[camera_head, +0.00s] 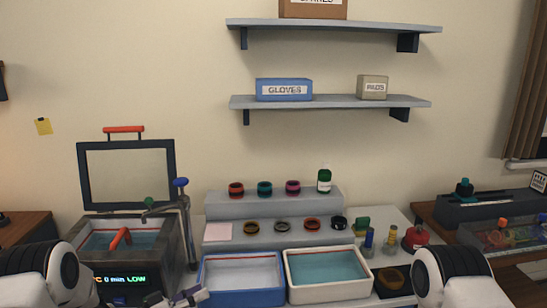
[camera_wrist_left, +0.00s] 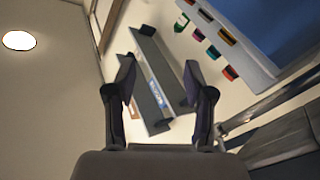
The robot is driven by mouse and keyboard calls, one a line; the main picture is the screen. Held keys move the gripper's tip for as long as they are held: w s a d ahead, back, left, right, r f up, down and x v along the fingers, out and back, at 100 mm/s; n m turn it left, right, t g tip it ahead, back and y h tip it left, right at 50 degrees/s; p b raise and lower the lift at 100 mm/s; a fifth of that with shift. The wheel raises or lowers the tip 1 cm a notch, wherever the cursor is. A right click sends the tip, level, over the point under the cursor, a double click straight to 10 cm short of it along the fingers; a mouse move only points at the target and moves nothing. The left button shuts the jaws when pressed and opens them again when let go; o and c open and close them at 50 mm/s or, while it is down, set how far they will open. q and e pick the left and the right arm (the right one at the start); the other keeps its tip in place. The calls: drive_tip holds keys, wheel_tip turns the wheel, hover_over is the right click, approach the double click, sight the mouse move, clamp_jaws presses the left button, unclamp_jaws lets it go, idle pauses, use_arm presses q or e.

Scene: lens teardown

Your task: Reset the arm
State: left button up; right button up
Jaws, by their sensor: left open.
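My left gripper (camera_head: 180,298) shows at the bottom edge of the head view, in front of the cleaning tank and left of the blue tray. In the left wrist view my left gripper (camera_wrist_left: 159,68) has its two dark fingers spread wide apart, with nothing between them. That view is tilted and looks past the fingers towards the wall and shelves. My left arm (camera_head: 40,275) comes in at the lower left and my right arm (camera_head: 455,275) at the lower right. The right gripper is out of the picture.
A tank (camera_head: 180,240) with a raised lid stands left. A blue-rimmed tray (camera_head: 245,298) and a white tray (camera_head: 330,291) of liquid sit at front centre. A stepped grey stand (camera_head: 270,208) holds several coloured rings. Wall shelves (camera_head: 330,102) hang above; space between is free.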

use_arm(q)
drive_tip(key=s+d+f+n+g+y+b, duration=0.25)
drive_tip(key=s+f+n+y, duration=0.4)
drive_tip(key=s+f, duration=1.05)
drive_tip(key=s+a+f+g+y, duration=0.1)
drive_tip(key=s+a+g+y, duration=0.1)
drive_tip(key=s, duration=0.6)
drive_tip(key=s+a+f+m+g+y, duration=0.1)
drive_tip(key=s+a+f+g+y, duration=0.1)
drive_tip(key=s, duration=0.5)
drive_tip(key=s+a+f+g+y, duration=0.1)
drive_tip(key=s+a+g+y, duration=0.2)
drive_tip(key=s, duration=0.5)
drive_tip(key=shift+s+a+f+g+y+p, duration=0.4)
drive_tip(key=shift+g+y, duration=0.25)
drive_tip(key=shift+g, duration=0.2)
use_arm(e)
wheel_tip(320, 180, down, 2)
drive_tip(key=shift+s+f, duration=0.1)
drive_tip(key=shift+f, duration=0.1)
use_arm(q)
drive_tip(key=shift+w+m, duration=0.1)
drive_tip(key=shift+m, duration=0.15)
